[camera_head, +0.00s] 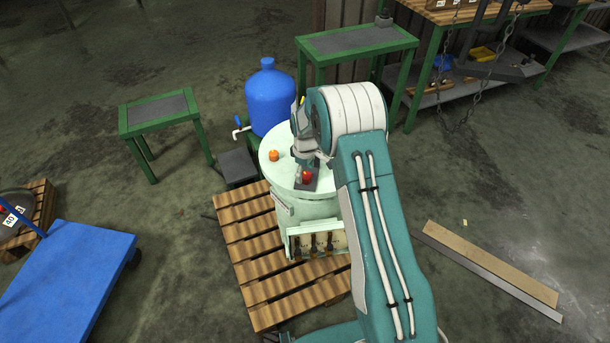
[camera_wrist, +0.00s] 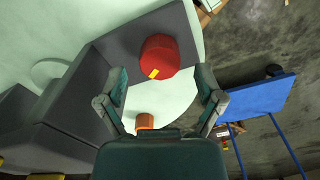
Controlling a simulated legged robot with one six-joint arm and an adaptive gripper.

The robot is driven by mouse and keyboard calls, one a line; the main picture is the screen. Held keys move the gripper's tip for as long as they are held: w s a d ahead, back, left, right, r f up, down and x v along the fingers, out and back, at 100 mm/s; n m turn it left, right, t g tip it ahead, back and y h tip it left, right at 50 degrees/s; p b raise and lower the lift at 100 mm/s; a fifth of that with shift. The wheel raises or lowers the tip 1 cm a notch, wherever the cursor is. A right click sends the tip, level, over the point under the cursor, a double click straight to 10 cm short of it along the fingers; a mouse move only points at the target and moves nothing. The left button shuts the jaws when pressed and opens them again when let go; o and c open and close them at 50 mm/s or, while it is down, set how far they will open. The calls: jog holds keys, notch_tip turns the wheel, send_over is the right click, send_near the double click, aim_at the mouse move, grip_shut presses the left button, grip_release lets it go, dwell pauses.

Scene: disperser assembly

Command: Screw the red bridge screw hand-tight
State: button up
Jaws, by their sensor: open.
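The red bridge screw (camera_head: 307,177) stands on a dark grey bridge (camera_head: 301,187) on top of the pale green disperser drum (camera_head: 283,185). In the wrist view the red screw (camera_wrist: 159,56) shows a round head with a yellow mark on its side, and the dark bridge (camera_wrist: 110,45) lies around it. My gripper (camera_wrist: 162,88) is open, its two fingers apart, with the red screw just beyond the fingertips and between their lines. I see no contact. In the head view my gripper is partly hidden by my own wrist just above the screw.
An orange knob (camera_head: 273,156) sits on the drum's lid, left of the bridge. The drum stands on a wooden pallet (camera_head: 245,235). A blue bottle (camera_head: 269,97) stands close behind it. Green tables (camera_head: 345,39) are at the back, and a blue cart (camera_head: 70,270) is at the left.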

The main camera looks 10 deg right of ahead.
jog(key=shift+f, duration=0.95)
jog(key=c, duration=1.1)
